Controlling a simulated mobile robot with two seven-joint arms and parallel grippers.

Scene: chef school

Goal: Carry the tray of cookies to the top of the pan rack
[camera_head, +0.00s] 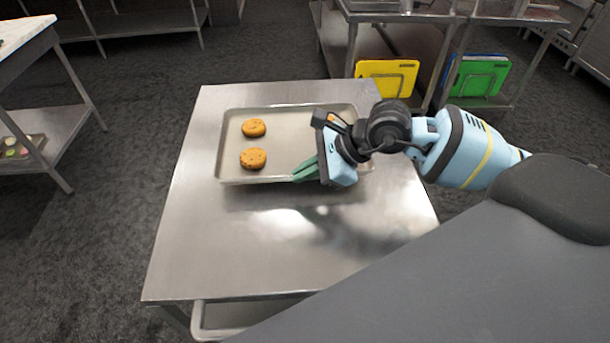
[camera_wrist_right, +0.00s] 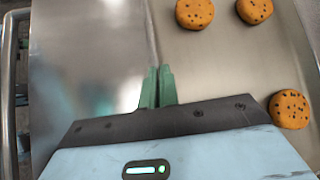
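The cookie tray (camera_head: 290,150) is a shallow metal tray at the far part of a steel table. Two cookies (camera_head: 253,158) show in it in the head view; three cookies (camera_wrist_right: 290,109) show in the right wrist view. My right gripper (camera_head: 296,176) is at the tray's near long edge, right of its middle, with its arm over the tray's right part. In the right wrist view its green fingers (camera_wrist_right: 158,84) are close together on the tray's rim (camera_wrist_right: 151,40). My left gripper is not in view. I cannot make out a pan rack for certain.
The steel table (camera_head: 230,250) is bare in front of the tray. A steel shelf unit (camera_head: 400,45) with a yellow board (camera_head: 387,77) and blue and green boards (camera_head: 480,75) stands behind right. Another table (camera_head: 45,120) stands at left. Dark floor (camera_head: 135,70) lies open between them.

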